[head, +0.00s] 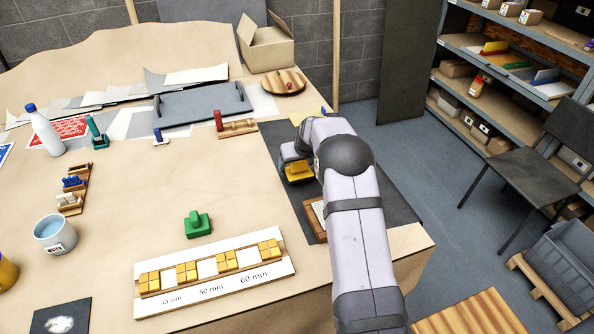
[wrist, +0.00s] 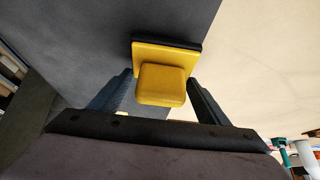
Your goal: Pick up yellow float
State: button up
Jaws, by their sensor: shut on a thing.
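The yellow float (head: 299,170) is at the end of my arm, over the dark mat on the right part of the table. In the wrist view the yellow float (wrist: 163,84) has a square yellow plate with a dark edge and a raised yellow block handle. My gripper (wrist: 160,92) has one finger on each side of the handle and is shut on it. In the head view my gripper (head: 297,160) is mostly hidden behind my arm. I cannot tell whether the float touches the mat.
The dark mat (head: 400,209) lies under my arm. A green float (head: 198,224) stands on the open table to the left. A white board (head: 150,308) with yellow tiles lies in front. A red-handled tool (head: 219,122) is behind.

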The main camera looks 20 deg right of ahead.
notch_tip(320, 180, up, 8)
jog(key=shift+f+b, duration=0.2)
jog(key=shift+b, duration=0.75)
